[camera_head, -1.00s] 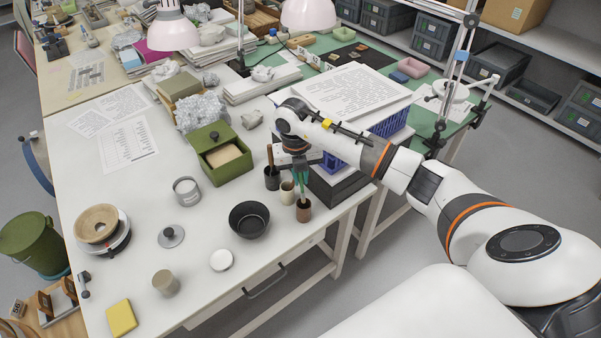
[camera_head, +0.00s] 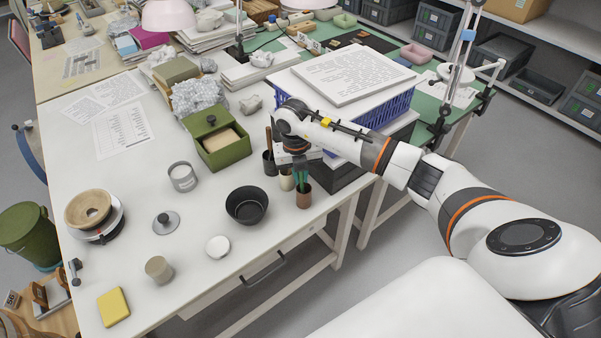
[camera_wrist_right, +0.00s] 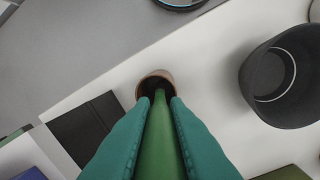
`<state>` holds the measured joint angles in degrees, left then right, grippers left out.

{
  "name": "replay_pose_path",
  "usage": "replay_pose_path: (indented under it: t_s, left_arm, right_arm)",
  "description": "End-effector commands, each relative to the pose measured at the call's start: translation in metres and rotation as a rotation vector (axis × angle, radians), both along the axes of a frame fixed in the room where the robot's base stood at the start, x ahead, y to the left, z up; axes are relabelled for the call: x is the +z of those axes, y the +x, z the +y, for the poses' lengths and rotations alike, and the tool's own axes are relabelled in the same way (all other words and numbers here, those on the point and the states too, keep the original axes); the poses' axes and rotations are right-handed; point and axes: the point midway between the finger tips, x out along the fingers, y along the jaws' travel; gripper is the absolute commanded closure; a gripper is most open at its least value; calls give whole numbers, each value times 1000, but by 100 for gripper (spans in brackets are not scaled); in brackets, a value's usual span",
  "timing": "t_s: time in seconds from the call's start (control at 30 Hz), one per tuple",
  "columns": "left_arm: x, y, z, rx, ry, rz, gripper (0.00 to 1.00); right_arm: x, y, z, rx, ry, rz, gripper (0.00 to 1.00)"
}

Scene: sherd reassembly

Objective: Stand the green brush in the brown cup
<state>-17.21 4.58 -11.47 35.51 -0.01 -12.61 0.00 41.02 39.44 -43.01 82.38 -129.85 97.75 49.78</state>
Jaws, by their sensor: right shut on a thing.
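My right gripper (camera_head: 302,182) has teal fingers and is shut on the green brush, just above the brown cup (camera_head: 304,198). In the right wrist view the green brush (camera_wrist_right: 158,140) lies between the two fingers (camera_wrist_right: 158,120). Its far end reaches into the mouth of the brown cup (camera_wrist_right: 143,88). The cup stands upright near the table's front edge. I cannot tell whether the brush touches the cup's bottom. My left gripper is not in view.
A dark cup with a brown-handled tool (camera_head: 269,160) and a small cream cup (camera_head: 286,182) stand close left of the brown cup. A black bowl (camera_head: 246,206) is further left. A blue crate (camera_head: 398,108) stands behind my right forearm.

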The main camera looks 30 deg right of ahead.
Motion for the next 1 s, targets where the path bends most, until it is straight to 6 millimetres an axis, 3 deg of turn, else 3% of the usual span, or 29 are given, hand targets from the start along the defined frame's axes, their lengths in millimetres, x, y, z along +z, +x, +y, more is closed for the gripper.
replay_pose_path:
  t_s: [0.13,0.17,0.3,0.67,0.77,1.0]
  left_arm:
    - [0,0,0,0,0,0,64]
    - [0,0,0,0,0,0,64]
    - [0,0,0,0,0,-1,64]
    - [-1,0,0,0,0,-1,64]
    - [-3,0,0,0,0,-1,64]
    - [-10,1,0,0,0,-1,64]
  right_arm:
    - [1,0,0,0,0,0,100]
    - [1,0,0,0,0,0,81]
    - [0,0,0,0,0,0,61]
    - [6,1,0,0,0,-2,61]
    - [20,2,2,0,2,-4,61]
    - [71,4,5,0,0,-7,61]
